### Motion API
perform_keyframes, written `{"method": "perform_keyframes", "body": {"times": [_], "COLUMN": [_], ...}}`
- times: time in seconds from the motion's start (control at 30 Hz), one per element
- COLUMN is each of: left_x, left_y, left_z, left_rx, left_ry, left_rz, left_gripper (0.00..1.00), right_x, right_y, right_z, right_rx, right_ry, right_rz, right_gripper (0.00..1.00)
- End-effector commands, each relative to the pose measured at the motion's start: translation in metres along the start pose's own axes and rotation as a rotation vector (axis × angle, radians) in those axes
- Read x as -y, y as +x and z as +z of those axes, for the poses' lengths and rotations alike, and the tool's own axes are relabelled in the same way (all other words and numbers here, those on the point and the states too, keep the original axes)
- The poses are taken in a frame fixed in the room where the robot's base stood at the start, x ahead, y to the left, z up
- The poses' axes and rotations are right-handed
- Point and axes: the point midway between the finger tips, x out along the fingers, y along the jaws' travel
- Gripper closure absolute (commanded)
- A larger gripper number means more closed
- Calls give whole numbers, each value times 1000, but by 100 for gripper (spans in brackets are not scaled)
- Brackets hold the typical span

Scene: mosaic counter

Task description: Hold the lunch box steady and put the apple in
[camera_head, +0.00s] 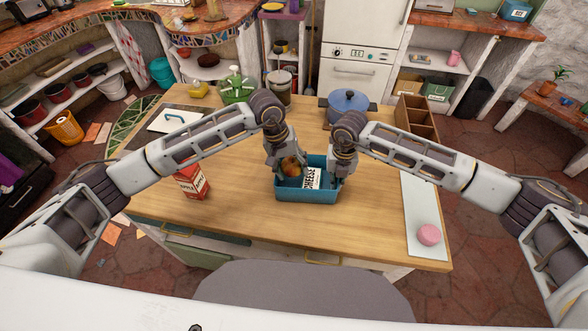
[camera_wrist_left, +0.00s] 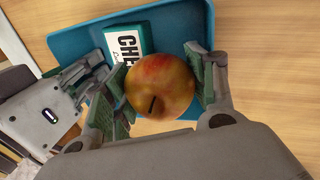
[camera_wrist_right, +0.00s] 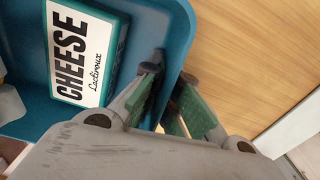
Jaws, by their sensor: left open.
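The blue lunch box (camera_head: 308,195) stands on the wooden counter, with a white and green cheese pack (camera_head: 311,178) inside. The red-yellow apple (camera_head: 291,168) is at the box's left part. In the left wrist view the apple (camera_wrist_left: 160,86) sits between the fingers of my left gripper (camera_wrist_left: 162,90). That gripper is open, and whether the apple touches the box floor is hidden. My right gripper (camera_wrist_right: 165,105) is at the box's right wall, one finger inside and one outside, closed on the wall. The cheese pack (camera_wrist_right: 86,52) lies left of it.
A red-and-white carton (camera_head: 192,182) stands left of the box. A blue pot (camera_head: 348,106) and a wooden divided crate (camera_head: 416,118) stand behind. A pink round item (camera_head: 429,234) lies on a white board (camera_head: 421,205) at right. The counter in front is clear.

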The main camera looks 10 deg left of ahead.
Motion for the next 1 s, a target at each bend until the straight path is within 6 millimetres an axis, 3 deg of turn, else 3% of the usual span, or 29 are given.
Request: {"method": "perform_keyframes", "body": {"times": [0.03,0.6,1.0], "left_x": [9,-2,-3], "left_y": [-10,-91,-105], "left_z": [-7,-1,1], "left_rx": [-12,-13,-11], "left_ry": [-13,2,5], "left_rz": [-17,1,3], "left_gripper": [22,20,20], "right_x": [14,8,6], "right_y": [6,4,3], "right_z": [1,0,-1], "right_rx": [-8,-8,-8], "right_ry": [18,11,8], "right_rz": [-29,-16,-13], "right_gripper": [100,100,100]}}
